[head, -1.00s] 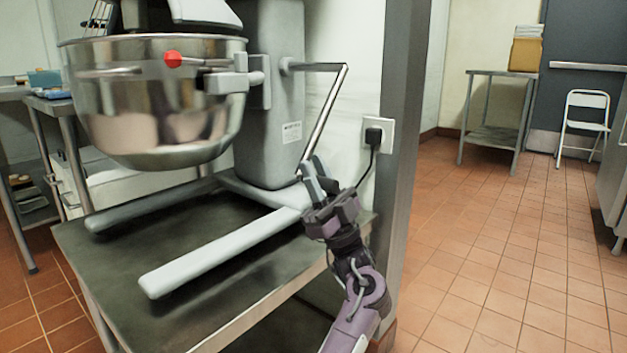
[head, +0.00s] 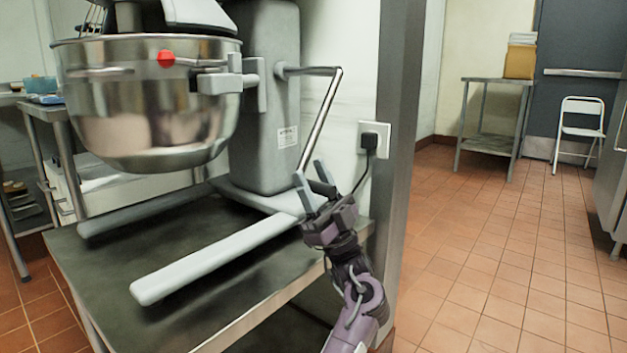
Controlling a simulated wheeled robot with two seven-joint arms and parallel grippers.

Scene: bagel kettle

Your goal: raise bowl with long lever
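The steel mixer bowl (head: 150,120) hangs upright in its holder above the two legs of the grey mixer (head: 272,110). No grip on the lever shows.
The mixer stands on a steel table (head: 200,295). A wall socket with a black plug (head: 370,142) and a metal post (head: 397,150) are just right of my gripper. Open tiled floor lies to the right, with a side table (head: 490,82) and a white chair (head: 580,125) further back.

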